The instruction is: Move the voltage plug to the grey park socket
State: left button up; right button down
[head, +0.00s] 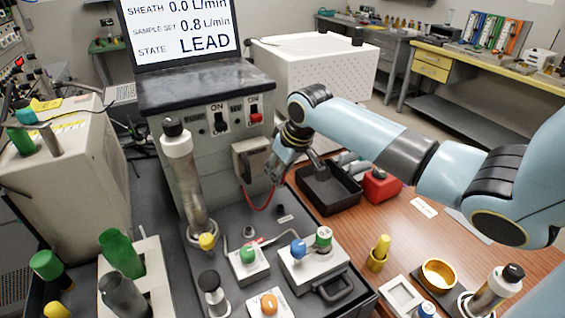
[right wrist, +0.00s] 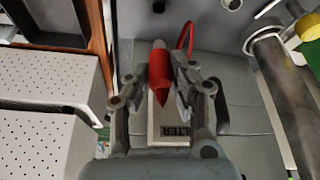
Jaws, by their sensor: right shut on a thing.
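The voltage plug (right wrist: 160,76) is red with a pointed end and a grey tip at its other end. It sits between the fingers of my right gripper (right wrist: 162,88) in the right wrist view, in front of a pale labelled plate (right wrist: 172,128). In the head view my right gripper (head: 276,172) is beside a grey box (head: 252,158) on the instrument's front; the plug is hidden there. A red cable (head: 262,208) hangs below it. A small dark fitting (head: 281,211) stands on the grey deck; I cannot tell whether it is the park socket. My left gripper is not in view.
A tall metal cylinder (head: 184,180) stands left of the gripper. A black tray (head: 328,190) and a red box (head: 380,187) lie to the right. Valve blocks with green (head: 248,254) and blue (head: 298,249) knobs stand in front.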

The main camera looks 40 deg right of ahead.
aim_at(283, 183)
jog(key=shift+a+r+p, duration=0.1)
jog(key=shift+r+p, duration=0.1)
jog(key=shift+p, duration=0.35)
jog(key=shift+f+b, duration=1.8)
jog(key=shift+f, duration=1.25)
jog(key=shift+p, duration=0.35)
jog(key=shift+p, duration=0.65)
jog(key=shift+f+b, duration=0.8)
jog(key=shift+f, duration=0.75)
jog(key=c, duration=1.1)
grip_release()
